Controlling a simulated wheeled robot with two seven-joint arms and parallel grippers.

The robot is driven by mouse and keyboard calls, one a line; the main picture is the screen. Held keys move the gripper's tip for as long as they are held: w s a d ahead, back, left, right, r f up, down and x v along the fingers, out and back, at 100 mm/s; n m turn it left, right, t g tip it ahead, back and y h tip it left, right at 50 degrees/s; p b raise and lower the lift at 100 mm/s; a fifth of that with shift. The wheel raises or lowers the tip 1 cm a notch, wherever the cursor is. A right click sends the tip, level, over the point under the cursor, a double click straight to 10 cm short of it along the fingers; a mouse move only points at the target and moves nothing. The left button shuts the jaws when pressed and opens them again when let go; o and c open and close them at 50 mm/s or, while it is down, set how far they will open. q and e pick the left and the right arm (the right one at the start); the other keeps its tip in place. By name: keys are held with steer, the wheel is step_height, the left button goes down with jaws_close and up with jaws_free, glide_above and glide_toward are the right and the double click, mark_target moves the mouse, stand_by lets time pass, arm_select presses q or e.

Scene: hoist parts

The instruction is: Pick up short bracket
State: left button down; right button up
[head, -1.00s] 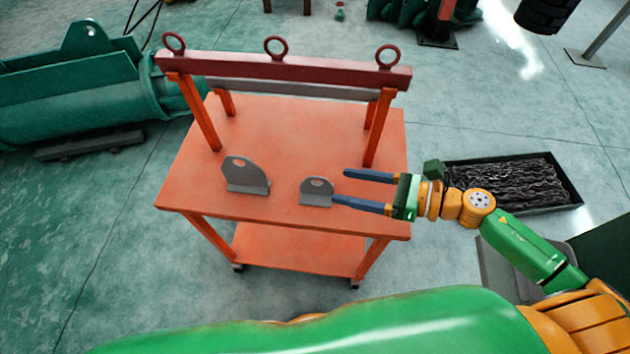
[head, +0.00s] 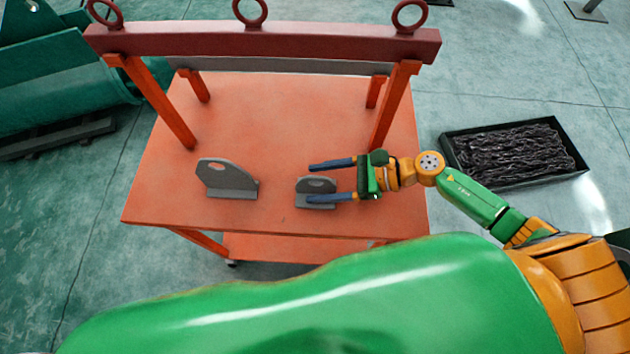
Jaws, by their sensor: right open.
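The short bracket (head: 316,186) is a small grey plate with a slot and a flat foot. It stands on the orange table near its front edge. My right gripper (head: 312,182) is open, with its blue fingers pointing left. The near finger overlaps the bracket's lower part in the head view, and the far finger lies just behind its top. I cannot tell whether either finger touches it. A taller grey bracket (head: 226,178) with a slot stands to the left on the same table. My left gripper is not in view.
The orange table (head: 275,120) carries a dark red beam (head: 270,41) with ring eyes on posts at its back. A black tray of chain (head: 452,150) lies on the floor to the right. A green cylinder (head: 60,85) lies at the left. The table's middle is clear.

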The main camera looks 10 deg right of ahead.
steer(key=shift+a+f, duration=0.2)
steer(key=shift+a, duration=0.25)
steer(key=shift+d, duration=0.1)
jaws_close()
steer(key=shift+w, duration=0.15)
stand_by(0.8)
